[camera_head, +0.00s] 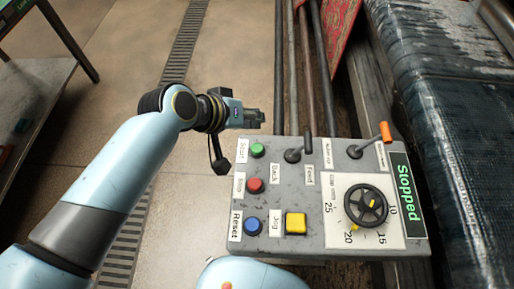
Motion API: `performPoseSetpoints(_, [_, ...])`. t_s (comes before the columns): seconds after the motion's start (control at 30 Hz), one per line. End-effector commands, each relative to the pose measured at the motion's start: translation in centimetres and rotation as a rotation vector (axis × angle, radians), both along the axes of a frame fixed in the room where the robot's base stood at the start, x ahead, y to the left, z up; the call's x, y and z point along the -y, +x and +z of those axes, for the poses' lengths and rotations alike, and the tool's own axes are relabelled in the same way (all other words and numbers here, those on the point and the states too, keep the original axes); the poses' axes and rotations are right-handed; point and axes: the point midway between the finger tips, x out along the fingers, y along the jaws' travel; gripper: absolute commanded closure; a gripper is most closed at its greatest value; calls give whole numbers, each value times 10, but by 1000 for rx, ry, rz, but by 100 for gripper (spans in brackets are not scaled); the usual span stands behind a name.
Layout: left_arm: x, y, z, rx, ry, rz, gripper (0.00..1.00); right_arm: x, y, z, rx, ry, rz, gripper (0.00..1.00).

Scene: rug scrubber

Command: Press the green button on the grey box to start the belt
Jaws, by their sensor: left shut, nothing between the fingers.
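The grey box (282,215) fills the lower middle of the head view, its panel facing up. The green button (257,150) sits at its upper left beside a "Start" label. My left gripper (262,118) is shut and empty, just beyond the box's far edge and slightly above the green button in the picture. It looks apart from the button, which is fully visible. A green-lettered display (405,195) on the box's right side reads "Stopped". My right gripper is not in view.
Below the green button are a red button (255,185) and a blue button (252,226). A yellow button (296,223), black lever (293,155), orange-tipped lever (384,132) and dial knob (366,205) share the panel. A dark wet belt (440,110) runs along the right.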

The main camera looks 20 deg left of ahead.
Motion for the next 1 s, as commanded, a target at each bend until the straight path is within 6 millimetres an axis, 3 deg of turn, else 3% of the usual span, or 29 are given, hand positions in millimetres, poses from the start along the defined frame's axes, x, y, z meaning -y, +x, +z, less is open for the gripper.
performPoseSetpoints(0.03, [0, 0, -11, 0, 0, 0, 100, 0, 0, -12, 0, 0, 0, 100])
performPoseSetpoints(0.33, [0, 0, -52, 0, 0, 2, 100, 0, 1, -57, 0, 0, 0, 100])
performPoseSetpoints(0.57, [0, 0, -70, 0, 0, 0, 100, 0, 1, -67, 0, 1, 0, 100])
performPoseSetpoints(1.0, [0, 0, -70, 0, 0, 0, 100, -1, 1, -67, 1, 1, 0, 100])
